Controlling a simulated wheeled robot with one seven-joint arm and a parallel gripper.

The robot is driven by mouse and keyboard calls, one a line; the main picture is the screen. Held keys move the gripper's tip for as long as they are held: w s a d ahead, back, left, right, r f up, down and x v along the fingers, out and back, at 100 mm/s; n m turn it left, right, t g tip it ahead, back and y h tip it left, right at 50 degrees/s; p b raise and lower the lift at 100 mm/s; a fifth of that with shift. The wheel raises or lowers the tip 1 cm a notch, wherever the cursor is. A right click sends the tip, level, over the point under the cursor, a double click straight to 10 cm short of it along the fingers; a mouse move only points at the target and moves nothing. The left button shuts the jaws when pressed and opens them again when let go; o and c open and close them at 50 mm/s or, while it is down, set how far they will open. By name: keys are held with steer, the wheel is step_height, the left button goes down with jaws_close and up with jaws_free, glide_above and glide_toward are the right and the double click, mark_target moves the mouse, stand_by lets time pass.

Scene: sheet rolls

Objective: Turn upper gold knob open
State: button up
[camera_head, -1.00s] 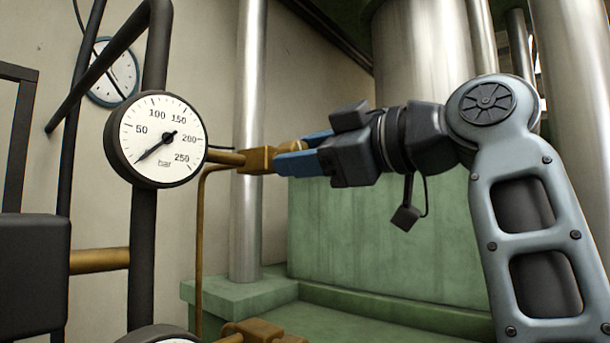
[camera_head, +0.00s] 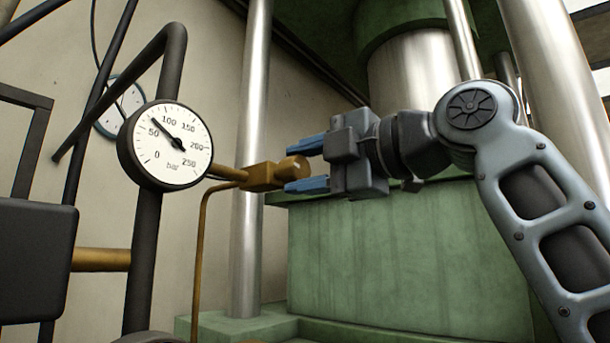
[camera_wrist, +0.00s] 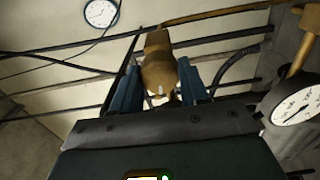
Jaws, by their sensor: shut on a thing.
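The upper gold knob (camera_head: 293,168) is the round end of a brass valve (camera_head: 260,178) on the pipe right of the gauge. My gripper (camera_head: 308,165) has one blue finger above the knob and one below it, and is shut on it. In the wrist view the knob (camera_wrist: 160,70) sits between the two blue fingers (camera_wrist: 160,88). The pressure gauge (camera_head: 172,146) shows its needle between 50 and 100 bar. It also appears at the right of the wrist view (camera_wrist: 296,101).
A silver column (camera_head: 249,150) stands behind the valve. A green block (camera_head: 400,250) lies below and behind my arm. Dark pipes (camera_head: 150,230) and a thin brass tube (camera_head: 202,250) run close by on the left. A wall clock (camera_head: 122,105) hangs behind the gauge.

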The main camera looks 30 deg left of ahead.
steer(key=shift+f+n, duration=0.15)
steer(key=shift+n, duration=0.75)
steer(key=o, duration=1.1)
steer(key=shift+c, duration=0.2)
steer(key=d+b, duration=0.1)
steer(key=d, duration=0.6)
steer(key=shift+s+d, duration=0.35)
steer(key=shift+d, duration=0.05)
